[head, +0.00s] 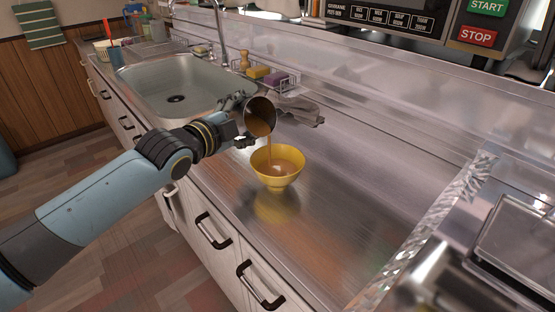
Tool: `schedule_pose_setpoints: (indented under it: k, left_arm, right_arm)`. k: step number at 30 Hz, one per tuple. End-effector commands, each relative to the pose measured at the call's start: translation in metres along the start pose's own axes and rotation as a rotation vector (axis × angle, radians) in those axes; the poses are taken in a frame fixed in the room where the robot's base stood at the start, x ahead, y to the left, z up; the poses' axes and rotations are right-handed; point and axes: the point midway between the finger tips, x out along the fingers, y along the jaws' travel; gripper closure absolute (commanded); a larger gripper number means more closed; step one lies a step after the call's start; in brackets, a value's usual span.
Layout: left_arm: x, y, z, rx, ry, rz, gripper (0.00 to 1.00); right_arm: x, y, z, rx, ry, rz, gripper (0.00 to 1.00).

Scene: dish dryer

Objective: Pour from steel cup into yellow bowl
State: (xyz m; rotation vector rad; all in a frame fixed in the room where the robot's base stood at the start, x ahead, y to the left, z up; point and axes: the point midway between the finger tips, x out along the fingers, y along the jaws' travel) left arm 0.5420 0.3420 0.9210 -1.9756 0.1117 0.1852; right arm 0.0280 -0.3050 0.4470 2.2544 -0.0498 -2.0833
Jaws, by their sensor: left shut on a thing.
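The steel cup (259,117) is tilted steeply toward the lower right above the counter. My left gripper (243,126) is shut on the steel cup from the left. Brown liquid shows in the cup's mouth, and a thin stream of it falls into the yellow bowl (277,180). The yellow bowl stands upright on the steel counter, just below and right of the cup, and holds some brown liquid. The gripper fingers are partly hidden by the cup and by each other. My right gripper does not show.
A steel sink (174,83) lies behind and left of the bowl. The counter (370,190) right of the bowl is clear. A metal appliance (515,245) stands at the lower right.

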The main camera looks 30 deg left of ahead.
Motion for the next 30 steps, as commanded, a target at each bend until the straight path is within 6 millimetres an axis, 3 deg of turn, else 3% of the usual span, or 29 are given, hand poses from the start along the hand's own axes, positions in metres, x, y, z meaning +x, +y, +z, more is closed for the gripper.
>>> schedule_pose_setpoints:
  k: [30]
  left_arm:
    - [0.000,0.004,0.000,0.083,-0.002,-0.031,0.74]
  right_arm:
    - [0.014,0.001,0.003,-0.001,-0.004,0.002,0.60]
